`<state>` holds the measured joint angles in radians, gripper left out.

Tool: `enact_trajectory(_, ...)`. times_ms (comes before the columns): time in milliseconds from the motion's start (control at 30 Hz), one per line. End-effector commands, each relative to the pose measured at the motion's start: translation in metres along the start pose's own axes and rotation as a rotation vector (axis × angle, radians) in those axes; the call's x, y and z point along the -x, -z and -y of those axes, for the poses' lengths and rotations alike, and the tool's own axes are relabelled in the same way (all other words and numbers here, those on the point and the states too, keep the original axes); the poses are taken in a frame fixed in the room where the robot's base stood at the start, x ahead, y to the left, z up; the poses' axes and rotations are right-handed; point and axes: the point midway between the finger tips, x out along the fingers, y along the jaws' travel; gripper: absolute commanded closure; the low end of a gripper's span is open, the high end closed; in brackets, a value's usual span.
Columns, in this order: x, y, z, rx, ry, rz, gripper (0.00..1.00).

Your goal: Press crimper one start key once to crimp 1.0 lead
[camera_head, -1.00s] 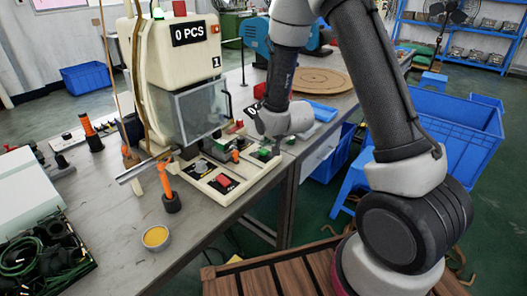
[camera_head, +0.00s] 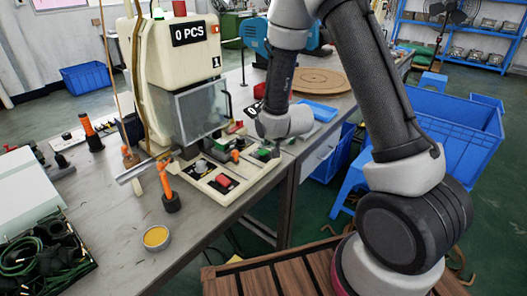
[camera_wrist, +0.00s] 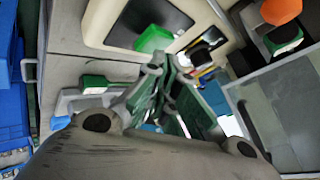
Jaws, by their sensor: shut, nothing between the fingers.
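Crimper one (camera_head: 175,60) is a cream machine with a "0 PCS" display (camera_head: 189,33), a "1" label and a clear guard (camera_head: 198,110). Its base carries a red key (camera_head: 223,181) at the front and a green key (camera_head: 262,154) at the right. In the wrist view a green key (camera_wrist: 154,38) sits on the cream base just beyond my gripper (camera_wrist: 168,66). My gripper is shut and empty, with its fingertips close to that key. I cannot tell whether they touch it. In the head view my wrist hides most of the fingers.
An orange-handled tool (camera_head: 168,187) and a small yellow-filled dish (camera_head: 156,237) stand on the grey bench (camera_head: 115,215). A tray of green cable (camera_head: 40,260) lies at left. A blue tray (camera_head: 318,112) and a round wooden board (camera_head: 318,80) lie right of the crimper.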

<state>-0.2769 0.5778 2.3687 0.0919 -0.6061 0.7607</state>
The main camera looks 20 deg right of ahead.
Motion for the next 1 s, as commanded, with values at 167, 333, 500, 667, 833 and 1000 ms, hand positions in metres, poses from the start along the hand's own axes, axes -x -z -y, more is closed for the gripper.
enact_trajectory(167, -0.0001, -0.0001, -0.0001, 0.0, 0.0, 0.0, 1.0)
enact_trajectory(333, -0.0009, -0.0008, -0.0008, 0.0, -0.001, 0.001, 1.0)
enact_trajectory(500, -0.0024, -0.0019, -0.0019, 0.0, -0.001, 0.001, 1.0)
enact_trajectory(667, -0.0038, -0.003, -0.003, 0.0, -0.001, 0.001, 1.0)
enact_trajectory(833, -0.0053, -0.004, -0.004, 0.0, -0.001, 0.001, 1.0)
enact_trajectory(1000, -0.0066, -0.0049, -0.0049, 0.0, -0.001, 0.0, 1.0)
